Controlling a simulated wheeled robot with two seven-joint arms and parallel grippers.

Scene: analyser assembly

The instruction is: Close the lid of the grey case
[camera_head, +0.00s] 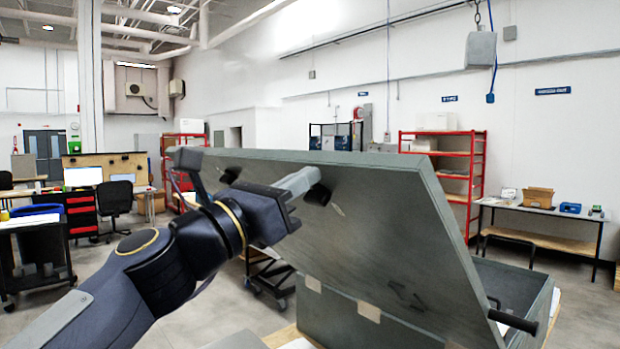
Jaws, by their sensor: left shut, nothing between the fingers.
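The grey case stands at the lower right, its box wall (350,322) partly hidden behind the lid and its open inside showing at the right. Its lid (385,235) is raised and tilted, with its broad outer face toward me and its far edge up high. My left gripper (303,180) is in front of this face, fingers shut and empty, pointing up and right. The fingertips overlap the lid near a dark fitting; I cannot tell whether they touch it. My right gripper is not in view.
A black handle (512,321) sticks out at the case's right side. Behind are a red shelf rack (472,160) and a side table (545,212) with boxes. A desk with monitors and a black chair (115,203) stand at the left. Open floor lies between.

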